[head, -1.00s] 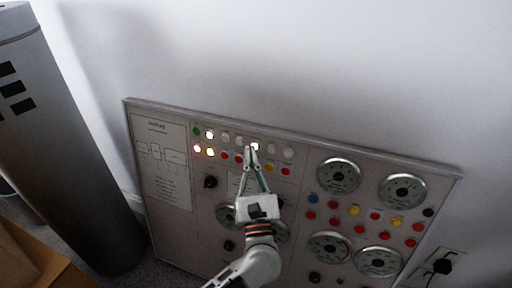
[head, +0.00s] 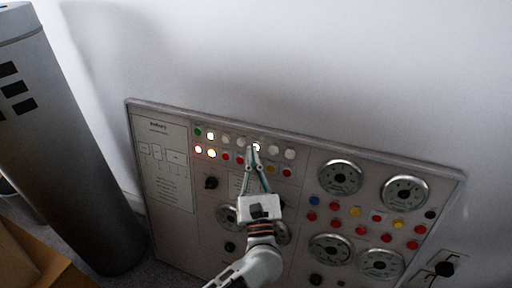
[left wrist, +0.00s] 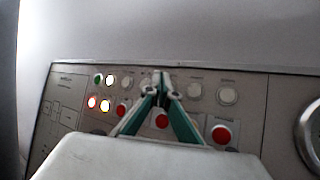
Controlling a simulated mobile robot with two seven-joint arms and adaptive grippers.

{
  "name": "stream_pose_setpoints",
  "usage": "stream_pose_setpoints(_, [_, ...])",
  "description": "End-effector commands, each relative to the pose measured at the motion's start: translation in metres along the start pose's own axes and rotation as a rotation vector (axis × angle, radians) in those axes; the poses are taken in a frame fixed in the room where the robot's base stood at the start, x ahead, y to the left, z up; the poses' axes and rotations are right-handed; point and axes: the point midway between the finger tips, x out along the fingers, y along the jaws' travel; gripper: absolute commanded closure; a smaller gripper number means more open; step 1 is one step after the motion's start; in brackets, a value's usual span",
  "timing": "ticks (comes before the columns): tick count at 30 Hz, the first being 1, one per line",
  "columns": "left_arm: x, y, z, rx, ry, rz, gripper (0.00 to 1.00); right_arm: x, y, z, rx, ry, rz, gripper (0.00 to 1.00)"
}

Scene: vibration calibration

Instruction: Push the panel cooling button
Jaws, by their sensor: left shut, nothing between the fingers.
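A grey control panel (head: 168,225) leans against the white wall, with two rows of small round buttons or lamps near its upper left. It also shows in the left wrist view (left wrist: 265,90). My left gripper (head: 254,148) is shut and empty, its fingertips together at the upper button row, over or very near a lit white button (head: 257,147). In the left wrist view the fingertips (left wrist: 163,78) cover part of that row, so contact cannot be told. I cannot read which button is the cooling one. My right gripper is not in view.
Several round gauges (head: 340,177) and coloured buttons fill the panel's right side. A dark grey cylinder (head: 65,150) stands at the left, with a brown box (head: 30,262) below it.

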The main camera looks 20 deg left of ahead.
Motion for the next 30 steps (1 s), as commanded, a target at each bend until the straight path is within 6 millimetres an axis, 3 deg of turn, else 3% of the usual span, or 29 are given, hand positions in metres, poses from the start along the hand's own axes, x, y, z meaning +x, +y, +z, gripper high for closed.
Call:
stream_pose_setpoints(14, [0.0000, 0.0000, -0.0002, 0.000, 0.000, 0.000, 1.00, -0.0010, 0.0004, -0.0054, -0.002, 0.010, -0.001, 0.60])
stream_pose_setpoints(30, [0.0060, -0.0045, -0.0044, 0.000, 0.000, 0.000, 1.00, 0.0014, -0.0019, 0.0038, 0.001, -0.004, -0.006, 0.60])
